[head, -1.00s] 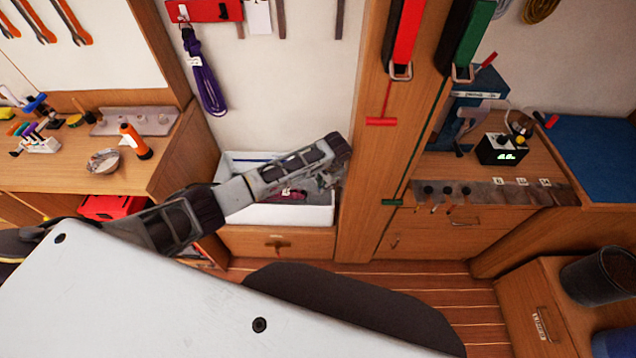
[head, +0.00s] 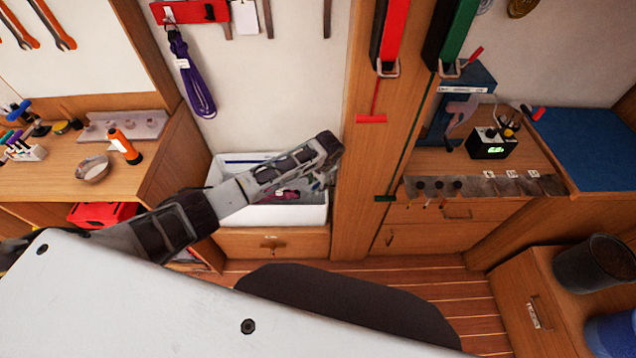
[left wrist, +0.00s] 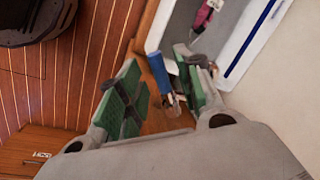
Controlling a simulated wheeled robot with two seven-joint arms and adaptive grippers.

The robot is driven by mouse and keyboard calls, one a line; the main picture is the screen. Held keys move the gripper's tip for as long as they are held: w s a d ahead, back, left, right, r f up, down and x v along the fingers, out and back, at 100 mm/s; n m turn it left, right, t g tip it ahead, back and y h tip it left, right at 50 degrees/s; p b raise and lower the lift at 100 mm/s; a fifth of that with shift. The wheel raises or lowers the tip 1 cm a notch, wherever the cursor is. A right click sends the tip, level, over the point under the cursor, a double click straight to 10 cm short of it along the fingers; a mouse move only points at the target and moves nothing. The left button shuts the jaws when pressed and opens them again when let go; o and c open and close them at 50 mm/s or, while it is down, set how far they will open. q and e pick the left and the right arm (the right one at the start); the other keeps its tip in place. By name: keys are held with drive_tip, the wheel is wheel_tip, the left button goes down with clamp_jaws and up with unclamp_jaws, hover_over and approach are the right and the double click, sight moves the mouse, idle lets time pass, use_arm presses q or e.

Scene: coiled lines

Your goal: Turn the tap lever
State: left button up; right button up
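I cannot pick out a tap lever with certainty in either view. My left gripper (head: 332,168) is in front of the white bin (head: 290,214), near the wooden post. In the left wrist view its green-padded fingers (left wrist: 160,85) stand apart. A blue cylindrical piece (left wrist: 159,72) with a metal-looking end shows between them; I cannot tell what it is or whether it touches a finger. The bin's white rim (left wrist: 245,50) and a pink-handled tool (left wrist: 203,16) lie beyond the fingers. My right gripper is not in view.
The wooden post (head: 356,215) stands just right of my left gripper. A left workbench (head: 60,182) holds a bowl (head: 93,169) and an orange torch (head: 125,147). At right a rack with dark knobs (head: 438,186) fronts a counter.

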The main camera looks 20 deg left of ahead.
use_arm(q)
wheel_tip(320, 180, up, 10)
idle(0.8)
idle(0.3)
